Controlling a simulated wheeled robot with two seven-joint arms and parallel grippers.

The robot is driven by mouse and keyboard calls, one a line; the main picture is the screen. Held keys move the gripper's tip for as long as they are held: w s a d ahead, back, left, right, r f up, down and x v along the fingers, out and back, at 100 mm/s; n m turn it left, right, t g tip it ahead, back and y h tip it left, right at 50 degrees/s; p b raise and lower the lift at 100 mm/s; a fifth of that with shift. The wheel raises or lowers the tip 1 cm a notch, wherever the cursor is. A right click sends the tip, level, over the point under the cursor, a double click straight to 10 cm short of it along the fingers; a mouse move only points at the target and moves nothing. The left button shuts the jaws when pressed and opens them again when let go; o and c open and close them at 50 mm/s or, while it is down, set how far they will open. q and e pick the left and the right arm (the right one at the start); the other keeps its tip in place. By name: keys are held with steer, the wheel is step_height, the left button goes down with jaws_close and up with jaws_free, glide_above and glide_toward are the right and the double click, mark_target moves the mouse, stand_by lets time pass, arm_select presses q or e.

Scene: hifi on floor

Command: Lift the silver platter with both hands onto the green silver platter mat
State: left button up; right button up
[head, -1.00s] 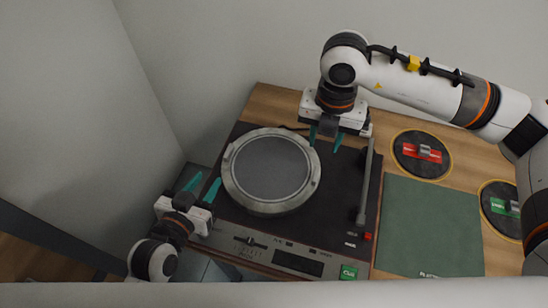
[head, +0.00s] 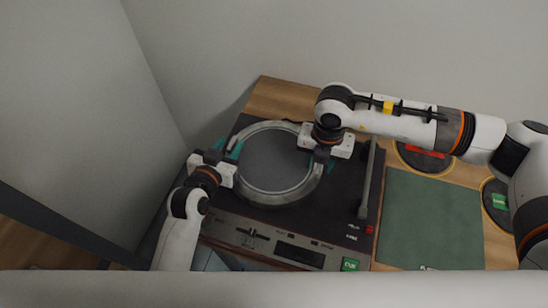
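The silver platter (head: 270,197) is a round disc with a pale metal rim and a darker grey top, seated on the black turntable. My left gripper (head: 229,149) is at the platter's upper left rim, its teal fingers apart and seemingly to either side of the rim. My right gripper (head: 320,164) is at the platter's right rim, pointing down, with teal fingers apart; its body hides part of the rim. Whether either gripper touches the platter I cannot tell. The green platter mat (head: 430,225) lies flat and bare to the right of the turntable.
The turntable's tonearm (head: 366,185) stands between the platter and the mat. Two round dark pads, one with a red item (head: 425,152) and one with a green item (head: 500,202), lie beyond and right of the mat, partly behind my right arm. Grey walls close in at left and back.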

arm_select(q)
steer(key=shift+w+d, duration=0.1)
steer(key=shift+w, duration=0.2)
arm_select(e)
steer(key=shift+f, duration=0.35)
arm_select(q)
steer(key=shift+c, duration=0.2)
arm_select(e)
steer(key=shift+c, duration=0.2)
arm_select(q)
jaws_close()
arm_select(e)
jaws_close()
steer(key=shift+r, duration=0.1)
